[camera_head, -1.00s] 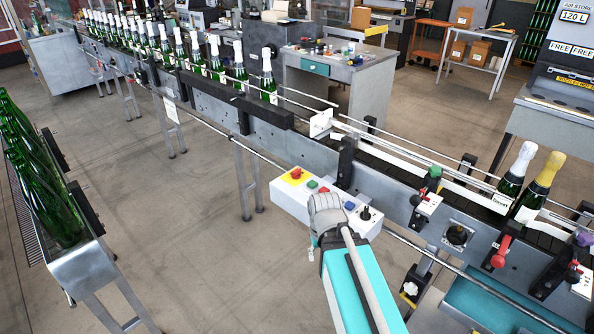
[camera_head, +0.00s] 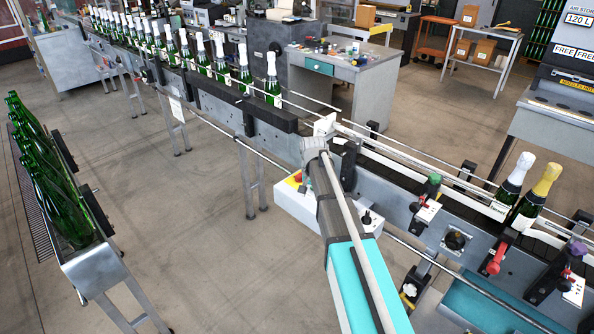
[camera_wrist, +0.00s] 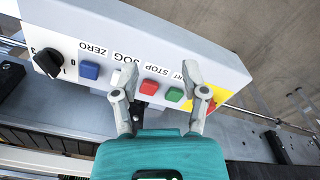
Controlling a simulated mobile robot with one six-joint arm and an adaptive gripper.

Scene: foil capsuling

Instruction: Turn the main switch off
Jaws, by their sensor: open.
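The main switch looks to be the black rotary knob (camera_wrist: 47,62) at the left end of the white control box (camera_wrist: 190,28) in the wrist view, with small marks beside it. Its exact setting is hard to read. In the head view the black knob (camera_head: 367,218) stands at the right end of the box (camera_head: 290,203). My gripper (camera_wrist: 161,76) is open and empty, its fingers over the red button (camera_wrist: 149,87) and green button (camera_wrist: 174,94), well to the right of the knob. In the head view my arm hides the middle of the box.
A blue button (camera_wrist: 89,70) sits beside the knob. A red emergency stop (camera_head: 297,177) on a yellow plate is at the box's other end. The conveyor (camera_head: 255,115) with bottles runs behind the box. Open floor (camera_head: 190,250) lies to the left.

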